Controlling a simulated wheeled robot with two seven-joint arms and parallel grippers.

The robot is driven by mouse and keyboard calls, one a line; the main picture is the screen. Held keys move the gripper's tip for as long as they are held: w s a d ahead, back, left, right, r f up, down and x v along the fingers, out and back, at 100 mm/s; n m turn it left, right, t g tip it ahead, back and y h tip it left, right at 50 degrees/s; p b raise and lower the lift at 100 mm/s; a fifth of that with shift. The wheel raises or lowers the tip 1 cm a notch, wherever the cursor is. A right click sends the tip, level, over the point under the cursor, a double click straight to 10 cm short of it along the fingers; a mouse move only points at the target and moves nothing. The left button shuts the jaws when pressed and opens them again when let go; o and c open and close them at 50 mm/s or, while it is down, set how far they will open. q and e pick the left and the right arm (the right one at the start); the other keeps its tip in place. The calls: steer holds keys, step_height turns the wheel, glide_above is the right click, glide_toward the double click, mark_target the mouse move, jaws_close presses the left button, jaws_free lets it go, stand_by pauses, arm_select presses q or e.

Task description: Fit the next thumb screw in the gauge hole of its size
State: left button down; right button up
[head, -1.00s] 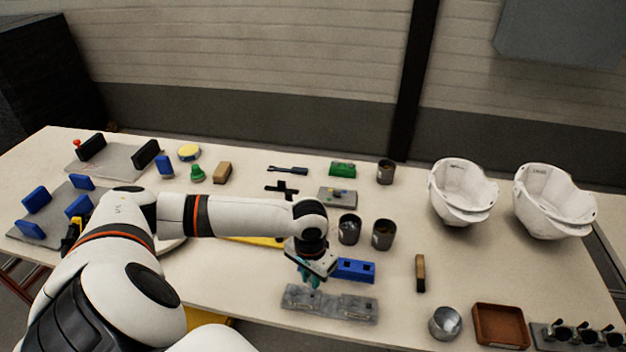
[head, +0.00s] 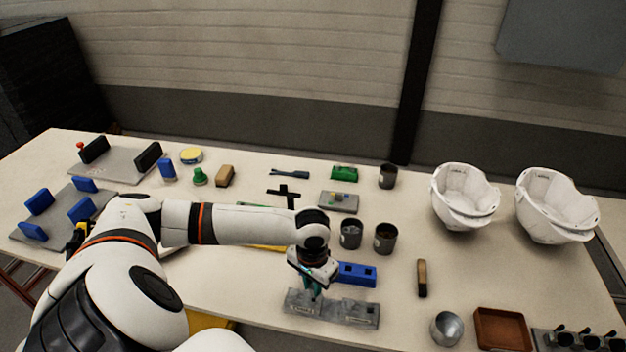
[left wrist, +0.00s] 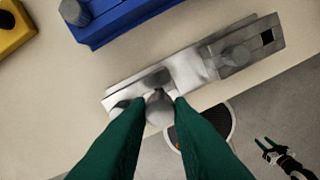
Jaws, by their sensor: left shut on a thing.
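The grey gauge block (head: 350,312) lies near the table's front edge; it crosses the left wrist view (left wrist: 200,70). My left gripper (head: 312,294) points down over its left half. In the left wrist view its green fingers (left wrist: 160,100) are shut on a grey thumb screw (left wrist: 158,110), whose round head shows between the tips. The screw's lower end is hidden, so I cannot tell whether it is in a hole. Another grey screw head (left wrist: 236,56) stands on the block's right half, beside a dark square opening. What looks like my right gripper (left wrist: 272,150) hangs beyond the table edge.
A blue block (head: 357,273) lies just behind the gauge. Two dark cups (head: 350,234) (head: 385,238) stand farther back. A metal cup (head: 446,328), a brown tray (head: 502,329) and a brush (head: 422,278) are to the right. Table between gauge and metal cup is clear.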

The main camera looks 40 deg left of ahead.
mark_target(312, 287)
arm_select(q)
steer(key=shift+f+p, duration=0.3)
steer(key=shift+f, duration=0.05)
stand_by(0.6)
steer(key=shift+f, duration=1.7)
stand_by(1.1)
steer(key=c, duration=1.2)
jaws_free()
steer(key=shift+r, duration=0.1)
step_height(312, 287, up, 12)
steer(key=shift+a+f+b, duration=0.1)
steer(key=shift+a+b, duration=0.05)
steer(key=shift+b, duration=0.4)
